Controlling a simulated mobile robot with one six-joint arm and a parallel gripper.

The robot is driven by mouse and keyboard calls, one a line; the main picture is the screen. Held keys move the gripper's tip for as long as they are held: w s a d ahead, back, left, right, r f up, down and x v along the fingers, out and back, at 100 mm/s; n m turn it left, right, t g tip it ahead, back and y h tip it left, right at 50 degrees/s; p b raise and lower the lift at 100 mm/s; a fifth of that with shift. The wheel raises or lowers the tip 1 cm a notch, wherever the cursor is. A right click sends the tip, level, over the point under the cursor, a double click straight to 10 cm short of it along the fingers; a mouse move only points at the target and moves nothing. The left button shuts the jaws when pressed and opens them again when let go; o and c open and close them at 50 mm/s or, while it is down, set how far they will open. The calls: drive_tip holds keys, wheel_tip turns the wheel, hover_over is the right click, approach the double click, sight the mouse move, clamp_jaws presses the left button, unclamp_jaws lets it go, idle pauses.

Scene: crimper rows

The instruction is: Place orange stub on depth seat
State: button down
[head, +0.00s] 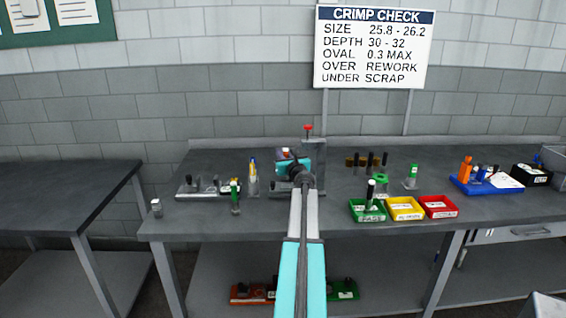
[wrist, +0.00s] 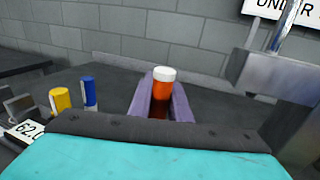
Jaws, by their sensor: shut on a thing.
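The orange stub (wrist: 161,92) with a white cap stands upright between the two purple-grey fingers of my gripper (wrist: 160,101) in the wrist view. My gripper is shut on it. In the head view my gripper (head: 292,160) is over the bench, in front of the grey press stand with a red knob; the stub there is small and partly hidden. A metal gauge fixture (head: 196,188) with dark posts lies left on the bench. Its label or display, reading about 62, shows at the wrist view's left edge. I cannot tell for certain which part is the depth seat.
The grey press stand (wrist: 252,75) is close on the right. Yellow (wrist: 61,99) and blue (wrist: 89,92) capped pieces stand at left. Green (head: 367,213), yellow (head: 405,215) and red (head: 438,213) bins line the bench front, with a blue tray (head: 470,188) farther right.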

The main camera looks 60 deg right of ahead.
drive_tip(key=shift+f, duration=1.7)
drive_tip(key=shift+f, duration=0.1)
drive_tip(key=c, duration=1.7)
unclamp_jaws()
drive_tip(key=shift+o, duration=0.3)
drive_tip(key=shift+r, duration=0.2)
drive_tip(key=b+v, duration=0.2)
drive_tip(key=v, duration=1)
